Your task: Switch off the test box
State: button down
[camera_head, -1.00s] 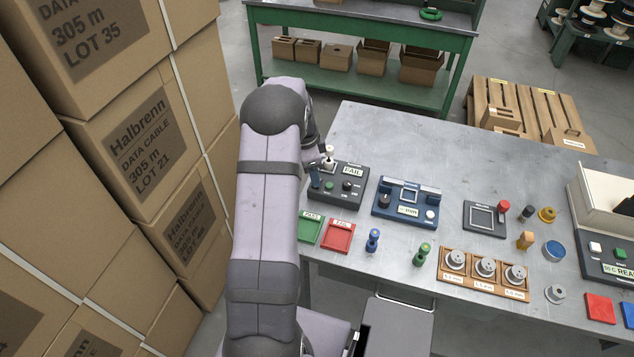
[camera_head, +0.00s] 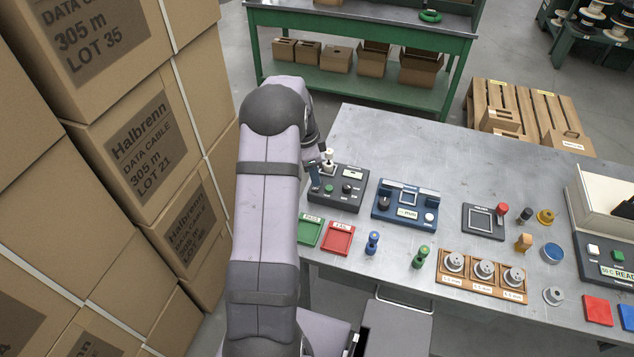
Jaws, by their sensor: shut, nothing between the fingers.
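The test box (camera_head: 350,199) is a dark grey box at the left end of the metal table, just right of my arm. Its top has a small pale display (camera_head: 352,174), a black knob (camera_head: 347,188) and a small green button (camera_head: 329,186). The display shows no readable text. A pale, round-topped piece (camera_head: 328,155) stands at its back left; I cannot tell what it is.
Right of the box stands a blue device (camera_head: 405,216). In front lie a green tray (camera_head: 310,231) and a red tray (camera_head: 338,240), with a blue peg (camera_head: 372,242) nearby. Stacked cartons (camera_head: 150,150) fill the left. The table's back middle is clear.

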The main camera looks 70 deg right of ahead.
aim_at(315, 189)
notch_tip(315, 189, up, 5)
jog(key=p, duration=0.2)
jog(key=shift+f+p, duration=0.1)
jog(key=shift+p, duration=0.3)
dwell(0.4)
